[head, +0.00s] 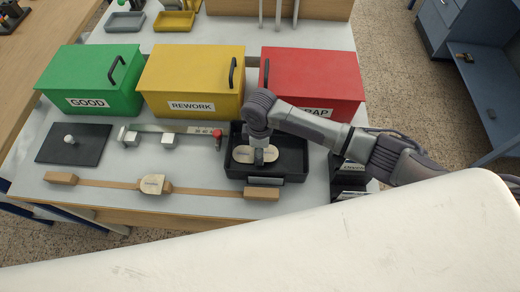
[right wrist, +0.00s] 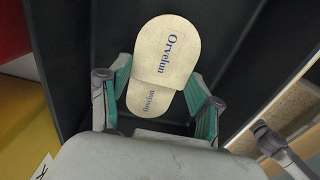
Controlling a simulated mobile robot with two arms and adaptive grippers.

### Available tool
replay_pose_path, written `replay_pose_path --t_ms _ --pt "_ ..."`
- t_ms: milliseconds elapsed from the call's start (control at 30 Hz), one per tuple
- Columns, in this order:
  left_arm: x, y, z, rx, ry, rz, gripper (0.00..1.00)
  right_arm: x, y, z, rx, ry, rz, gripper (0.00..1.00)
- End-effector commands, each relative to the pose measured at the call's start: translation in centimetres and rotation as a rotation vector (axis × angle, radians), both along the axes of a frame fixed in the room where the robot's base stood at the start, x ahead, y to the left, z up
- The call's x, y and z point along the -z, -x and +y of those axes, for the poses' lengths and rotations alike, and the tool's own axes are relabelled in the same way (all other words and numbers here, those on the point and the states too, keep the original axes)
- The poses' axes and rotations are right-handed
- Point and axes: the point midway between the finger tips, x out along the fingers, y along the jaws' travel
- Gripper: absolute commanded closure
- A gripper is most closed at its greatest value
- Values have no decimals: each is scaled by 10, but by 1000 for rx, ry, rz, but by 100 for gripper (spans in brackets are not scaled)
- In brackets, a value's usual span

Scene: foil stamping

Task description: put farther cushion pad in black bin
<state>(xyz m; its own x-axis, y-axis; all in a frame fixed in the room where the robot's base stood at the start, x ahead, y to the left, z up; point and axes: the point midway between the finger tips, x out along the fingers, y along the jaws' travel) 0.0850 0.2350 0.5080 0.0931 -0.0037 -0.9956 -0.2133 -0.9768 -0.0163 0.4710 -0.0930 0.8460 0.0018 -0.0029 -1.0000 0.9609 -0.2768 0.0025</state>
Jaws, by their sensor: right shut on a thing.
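The black bin (head: 296,152) stands on the table in front of the red box. Two cream cushion pads with rounded ends and blue lettering are inside its outline. In the right wrist view, my right gripper (right wrist: 158,80) is shut on the larger-looking pad (right wrist: 166,45), which overlaps the other pad (right wrist: 150,103). In the head view, the held pad (head: 271,153) shows right of the fingers and the other pad (head: 242,154) left of them. My right gripper (head: 258,158) points down into the bin; whether the held pad touches the floor is unclear. My left gripper is not in view.
Green GOOD (head: 88,80), yellow REWORK (head: 190,80) and red SCRAP (head: 312,73) boxes stand behind. A wooden strip (head: 215,191) with a cream piece (head: 152,184) on its middle block lies in front. Left are a metal rail (head: 180,129) and a dark plate (head: 72,146).

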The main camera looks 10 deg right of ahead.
Motion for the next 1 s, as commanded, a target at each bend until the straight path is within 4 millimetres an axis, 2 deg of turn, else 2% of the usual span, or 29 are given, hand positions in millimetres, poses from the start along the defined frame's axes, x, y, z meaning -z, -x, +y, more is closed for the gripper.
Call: replay_pose_path --t_ms 133,467,500,633,1000 --pt "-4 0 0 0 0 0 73 13 0 0 1 0 -1 51" --pt "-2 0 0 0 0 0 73 17 0 0 0 -1 -1 51" --pt "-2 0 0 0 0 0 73 17 0 0 0 -1 -1 35" --pt "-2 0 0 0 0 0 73 16 0 0 0 -1 -1 13" --pt "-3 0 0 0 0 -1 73 14 0 0 0 0 -2 11"
